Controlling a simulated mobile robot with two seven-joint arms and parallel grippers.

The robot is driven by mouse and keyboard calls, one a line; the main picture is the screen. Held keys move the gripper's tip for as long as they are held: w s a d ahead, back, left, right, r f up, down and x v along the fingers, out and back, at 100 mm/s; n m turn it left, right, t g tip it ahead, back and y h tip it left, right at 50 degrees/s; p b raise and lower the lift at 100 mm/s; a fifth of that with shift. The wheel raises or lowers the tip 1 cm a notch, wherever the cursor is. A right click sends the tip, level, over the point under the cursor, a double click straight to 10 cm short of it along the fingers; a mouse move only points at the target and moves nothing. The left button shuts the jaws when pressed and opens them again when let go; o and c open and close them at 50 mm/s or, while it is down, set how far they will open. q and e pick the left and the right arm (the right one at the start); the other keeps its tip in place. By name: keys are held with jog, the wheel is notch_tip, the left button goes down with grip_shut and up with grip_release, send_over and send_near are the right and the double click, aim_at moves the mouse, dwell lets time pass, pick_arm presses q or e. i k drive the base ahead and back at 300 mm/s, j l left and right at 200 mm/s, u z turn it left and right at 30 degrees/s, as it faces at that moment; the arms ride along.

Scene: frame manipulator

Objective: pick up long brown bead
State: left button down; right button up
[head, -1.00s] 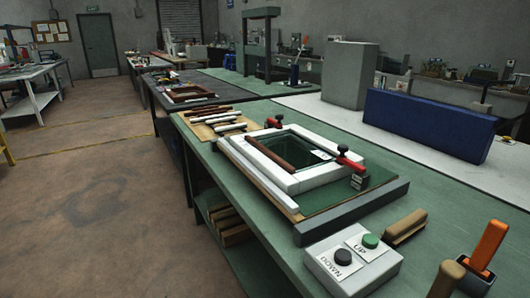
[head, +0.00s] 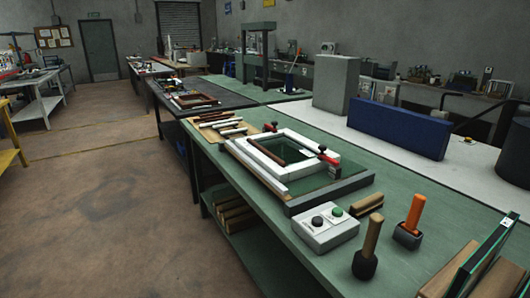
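A long brown bead (head: 267,152) lies along the left inner side of a white frame (head: 262,164) on the green workbench. Its far end is near the frame's far left corner, and it looks parallel to the frame's left side. Whether it sits on the frame or inside its edge is hard to tell at this size. Red and black clamps (head: 327,155) sit at the frame's right side, and another is at its far corner. Neither of my grippers shows in the head view.
A control box (head: 325,229) with a black and a green button stands at the bench's near part. Two mallets, an orange-handled one (head: 412,220) and a wooden-handled one (head: 368,248), stand beside it. Several loose strips (head: 222,124) lie beyond the frame. Open floor (head: 100,220) is at left.

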aim_at(280, 163)
jog(key=i+j+z, duration=0.15)
jog(key=i+j, duration=0.15)
jog(key=i+j+z, duration=0.1)
jog(key=i+j, duration=0.15)
jog(key=j, duration=0.15)
jog(key=i+j+z, duration=0.15)
jog(key=i+j, duration=0.15)
jog(key=i+j+z, duration=0.1)
jog(key=j, duration=0.35)
jog(key=i, duration=0.1)
